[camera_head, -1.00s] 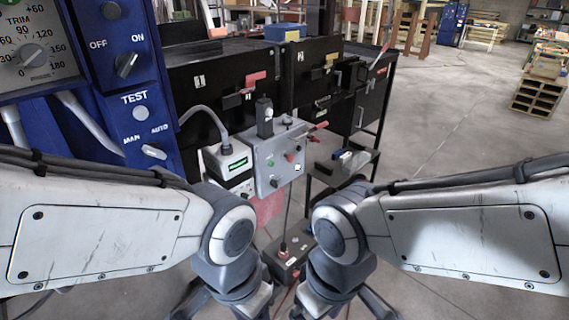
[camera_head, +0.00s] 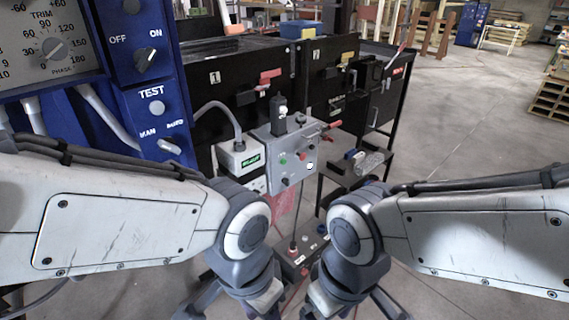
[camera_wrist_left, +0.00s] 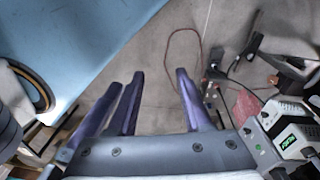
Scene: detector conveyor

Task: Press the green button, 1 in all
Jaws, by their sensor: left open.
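A grey control box (camera_head: 291,148) stands in the middle of the head view, with small buttons and knobs on its front face. The green button (camera_head: 283,161) is on the left of that face, with a red button (camera_head: 302,156) to its right. The box also shows at the lower right of the left wrist view (camera_wrist_left: 262,143). There my left gripper (camera_wrist_left: 160,90) is open and empty, its fingers over bare floor, apart from the box. In the head view both arms are bent, their elbows in front of the box. My right gripper is not visible.
A white device with a green display (camera_head: 240,160) stands left of the box. A blue panel (camera_head: 150,90) fills the left, and black cabinets (camera_head: 245,75) stand behind. A small dark table (camera_head: 350,175) is at the right.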

